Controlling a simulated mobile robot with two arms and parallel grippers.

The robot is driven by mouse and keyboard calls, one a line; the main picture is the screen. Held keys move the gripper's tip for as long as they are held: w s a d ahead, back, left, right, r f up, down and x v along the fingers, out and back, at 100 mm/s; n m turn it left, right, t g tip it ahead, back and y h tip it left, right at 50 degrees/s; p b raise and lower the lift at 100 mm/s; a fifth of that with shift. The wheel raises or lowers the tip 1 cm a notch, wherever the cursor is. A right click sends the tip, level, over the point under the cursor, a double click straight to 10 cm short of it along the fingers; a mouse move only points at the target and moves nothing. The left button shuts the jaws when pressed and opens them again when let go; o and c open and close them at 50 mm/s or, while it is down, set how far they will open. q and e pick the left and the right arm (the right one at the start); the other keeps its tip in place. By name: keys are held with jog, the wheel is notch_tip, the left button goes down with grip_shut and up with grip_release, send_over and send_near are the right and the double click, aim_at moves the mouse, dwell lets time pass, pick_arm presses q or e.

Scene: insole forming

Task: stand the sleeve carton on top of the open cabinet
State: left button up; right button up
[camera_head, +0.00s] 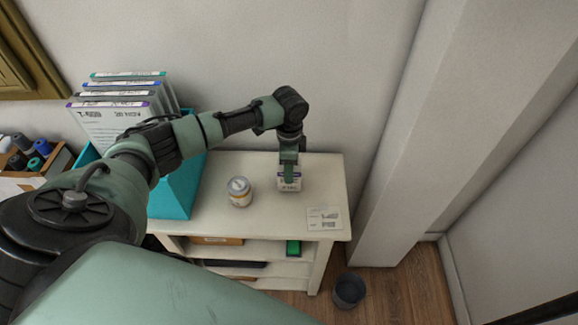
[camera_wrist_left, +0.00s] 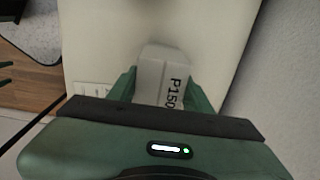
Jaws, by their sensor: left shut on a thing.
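The sleeve carton (camera_head: 290,184) is a small white box with dark print, at the top of the open cabinet (camera_head: 256,208), a cream unit with open shelves. In the left wrist view the carton (camera_wrist_left: 161,78) shows "P150" and sits between the two fingers. My left gripper (camera_head: 289,171) points down and is shut on the carton. The carton appears upright at the cabinet top; I cannot tell whether its base touches the surface. The cabinet top (camera_wrist_left: 110,30) fills much of the wrist view. My right gripper is not in view.
A teal holder (camera_head: 172,194) with several upright folders (camera_head: 110,120) is at the left end. A printed card (camera_head: 324,219) lies at the front right corner. A dark bin (camera_head: 349,290) stands on the floor.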

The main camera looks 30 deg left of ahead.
pick_arm(q)
jog(key=shift+f, duration=0.1)
jog(key=o, duration=1.5)
notch_tip(320, 180, up, 12)
jog(key=shift+r+b, duration=0.15)
jog(key=shift+b, duration=0.65)
